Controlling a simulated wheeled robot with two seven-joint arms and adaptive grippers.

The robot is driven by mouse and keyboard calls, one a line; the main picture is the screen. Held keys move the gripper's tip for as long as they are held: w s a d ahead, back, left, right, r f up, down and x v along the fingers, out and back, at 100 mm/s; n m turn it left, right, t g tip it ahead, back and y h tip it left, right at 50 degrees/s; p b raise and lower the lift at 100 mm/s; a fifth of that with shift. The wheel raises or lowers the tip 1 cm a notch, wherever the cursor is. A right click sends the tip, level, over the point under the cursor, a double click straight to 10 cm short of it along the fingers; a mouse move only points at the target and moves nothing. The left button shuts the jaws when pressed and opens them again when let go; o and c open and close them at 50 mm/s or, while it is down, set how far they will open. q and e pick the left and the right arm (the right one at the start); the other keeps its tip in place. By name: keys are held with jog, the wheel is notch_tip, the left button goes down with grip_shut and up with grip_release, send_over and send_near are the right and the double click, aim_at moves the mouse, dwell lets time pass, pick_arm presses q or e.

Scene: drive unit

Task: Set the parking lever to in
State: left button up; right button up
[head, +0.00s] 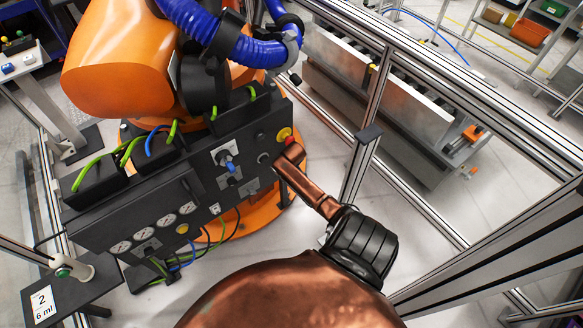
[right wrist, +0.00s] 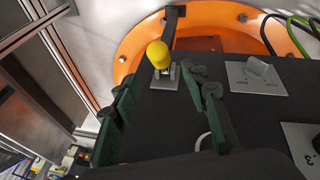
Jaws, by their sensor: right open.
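The black drive unit panel (head: 150,205) fills the centre left of the head view. In the right wrist view, a yellow ball knob (right wrist: 158,52) on a small metal bracket stands near the panel's end. It looks like the parking lever, but no label for it is legible. My right gripper (right wrist: 163,82) is open and empty, its dark green fingers on either side of the line to the knob, which appears just beyond the tips. In the head view the right arm reaches the panel's right end, with the fingers mostly hidden. My left gripper is not in view.
An orange robot arm (head: 125,60) with blue hoses stands behind. Aluminium fence posts (head: 360,160) rise close right of my arm.

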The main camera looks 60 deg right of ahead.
jog(key=shift+v, duration=1.3)
jog(key=s+a+f+g, duration=0.1)
jog(key=s+a+f, duration=0.3)
jog(key=s+f, duration=0.3)
jog(key=s+a+f+n+y, duration=0.1)
jog(key=s+a+f, duration=0.35)
jog(key=f, duration=0.55)
jog(key=s+a+f+g, duration=0.1)
jog(key=s+a+f, duration=0.3)
jog(key=s+f, duration=0.35)
jog(key=s+a+f+y, duration=0.1)
jog(key=s+a+f, duration=0.5)
jog(key=s+a, duration=0.3)
jog(key=s+a+f+n+y, duration=0.1)
jog(key=s+a+f, duration=0.5)
jog(key=s, duration=0.8)
jog(key=a, duration=0.3)
jog(key=shift+a+f+n, duration=0.25)
jog(key=shift+f+n, duration=0.05)
jog(key=shift+c, duration=0.6)
